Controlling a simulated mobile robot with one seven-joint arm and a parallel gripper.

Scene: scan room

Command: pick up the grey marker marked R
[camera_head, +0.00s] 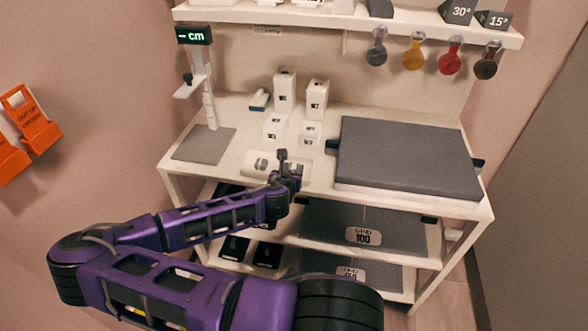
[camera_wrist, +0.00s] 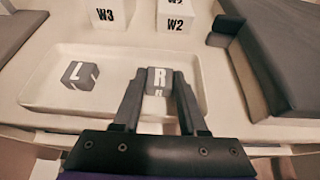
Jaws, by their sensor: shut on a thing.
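The grey marker with a white R (camera_wrist: 158,76) is between the two fingers of my gripper (camera_wrist: 160,86) in the wrist view. My gripper is shut on it, one finger at each side, and the R face is visible. The marker is over the right half of a shallow white tray (camera_wrist: 50,122); I cannot tell whether it still touches the tray floor. A second grey marker with a white L (camera_wrist: 79,76) lies in the tray's left half, apart from my gripper. In the head view my gripper (camera_head: 286,168) is at the bench's front edge and mostly hides the R marker.
A dark padded slab (camera_head: 405,155) covers the bench's right side. A grey mat (camera_head: 204,145) and a height stand with a display (camera_head: 193,35) are at the left. A shelf (camera_head: 350,22) hangs above.

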